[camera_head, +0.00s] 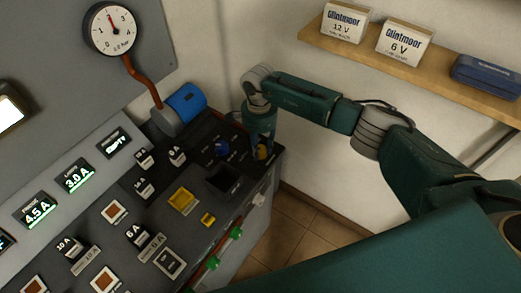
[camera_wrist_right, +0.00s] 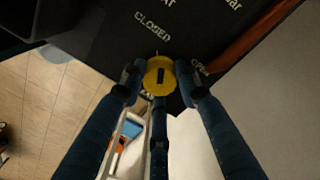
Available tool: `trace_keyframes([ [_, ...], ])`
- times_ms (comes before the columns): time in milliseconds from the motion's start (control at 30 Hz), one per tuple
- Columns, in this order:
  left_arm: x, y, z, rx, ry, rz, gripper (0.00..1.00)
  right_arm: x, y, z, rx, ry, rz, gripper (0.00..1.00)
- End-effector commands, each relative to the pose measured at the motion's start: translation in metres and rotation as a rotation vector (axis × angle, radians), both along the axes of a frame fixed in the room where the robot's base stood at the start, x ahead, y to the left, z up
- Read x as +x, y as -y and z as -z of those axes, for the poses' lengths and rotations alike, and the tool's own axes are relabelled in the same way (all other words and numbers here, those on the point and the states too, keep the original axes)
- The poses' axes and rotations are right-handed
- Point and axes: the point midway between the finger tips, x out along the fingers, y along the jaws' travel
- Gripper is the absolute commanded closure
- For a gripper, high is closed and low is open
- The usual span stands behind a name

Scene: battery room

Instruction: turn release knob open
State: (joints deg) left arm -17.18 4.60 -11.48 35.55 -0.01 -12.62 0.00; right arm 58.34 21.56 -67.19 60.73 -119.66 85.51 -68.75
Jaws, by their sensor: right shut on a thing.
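The release knob (camera_wrist_right: 154,66) is round and yellow with a dark slot, set on a dark panel (camera_wrist_right: 100,30). In the wrist view the word CLOSED is printed above it and a partly covered OPEN to its right. My right gripper (camera_wrist_right: 159,82) has its blue fingers around the knob, shut on it, with a fingertip at each side and one below. My left gripper is not in view.
A blue cylinder (camera_head: 187,102) with a red hose and a gauge (camera_head: 111,28) stand behind. A shelf (camera_head: 450,72) with boxes hangs on the wall. Floor beside the console is clear.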

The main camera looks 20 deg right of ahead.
Motion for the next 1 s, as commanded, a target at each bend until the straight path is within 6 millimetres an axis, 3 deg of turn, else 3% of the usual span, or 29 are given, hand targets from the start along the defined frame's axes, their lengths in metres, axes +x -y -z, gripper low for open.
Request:
trace_keyframes([
  [300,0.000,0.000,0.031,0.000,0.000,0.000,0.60,0.001,-0.002,0.003,0.005,0.001,0.294,0.94],
  [1000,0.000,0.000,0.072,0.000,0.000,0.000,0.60,0.002,-0.002,0.001,0.007,0.001,0.957,0.94],
])
